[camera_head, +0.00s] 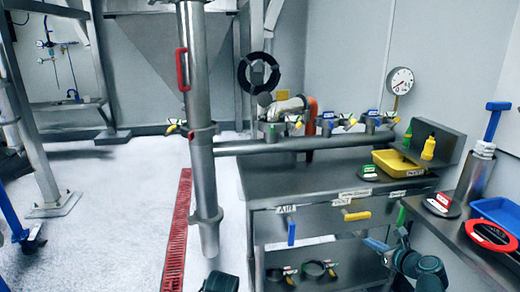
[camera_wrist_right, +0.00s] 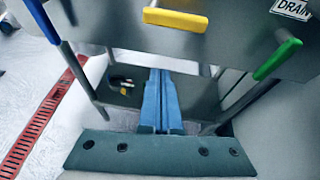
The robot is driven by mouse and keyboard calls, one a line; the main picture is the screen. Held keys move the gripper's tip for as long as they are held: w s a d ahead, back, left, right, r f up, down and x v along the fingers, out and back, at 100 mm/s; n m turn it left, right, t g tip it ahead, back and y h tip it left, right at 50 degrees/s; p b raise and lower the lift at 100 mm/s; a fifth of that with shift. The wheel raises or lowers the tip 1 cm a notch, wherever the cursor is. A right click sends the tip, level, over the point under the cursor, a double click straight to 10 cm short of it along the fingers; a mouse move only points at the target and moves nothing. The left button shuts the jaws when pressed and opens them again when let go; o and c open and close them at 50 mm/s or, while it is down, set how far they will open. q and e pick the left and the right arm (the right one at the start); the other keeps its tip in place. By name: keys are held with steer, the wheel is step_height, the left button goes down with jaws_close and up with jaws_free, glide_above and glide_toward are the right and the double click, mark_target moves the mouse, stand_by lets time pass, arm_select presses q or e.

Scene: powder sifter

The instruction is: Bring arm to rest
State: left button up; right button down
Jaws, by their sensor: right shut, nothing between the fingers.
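My right gripper (camera_head: 372,243) is at the lower right of the head view, in front of the steel workbench and below its yellow handle. In the right wrist view its two blue fingers (camera_wrist_right: 160,75) lie together, shut, with nothing between them. The fingers point toward the open space under the bench, and the yellow handle (camera_wrist_right: 175,20) is above them. A dark part of my left arm shows at the bottom edge of the head view; my left gripper is not visible.
The steel workbench (camera_head: 300,180) carries a yellow tray (camera_head: 397,163) and bottles. Blue (camera_head: 291,232) and green (camera_wrist_right: 278,60) handles project from its front. A side counter with a blue tray (camera_head: 500,213) stands right. A vertical steel pipe (camera_head: 202,170) stands left of the bench.

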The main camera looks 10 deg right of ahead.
steer(key=s+a+r+n+g+y+p, duration=0.15)
steer(key=a+n+g+p, duration=0.35)
steer(key=a+n, duration=0.6)
steer(key=s+a+r+n+g+y+p, duration=0.1)
steer(key=s+a+r+n+g+p, duration=0.15)
steer(key=a+n+p, duration=0.85)
steer(key=s+a+r+n+g+h+p, duration=0.3)
steer(key=s+a+n, duration=0.3)
steer(key=a+n, duration=0.1)
steer(key=s+a+r+n+g+h+p, duration=0.3)
steer(key=s+a+n+p, duration=0.1)
steer(key=s+a+n, duration=0.3)
steer(key=shift+s+r+n, duration=0.3)
steer(key=shift+r+n, duration=0.1)
steer(key=shift+n, duration=0.4)
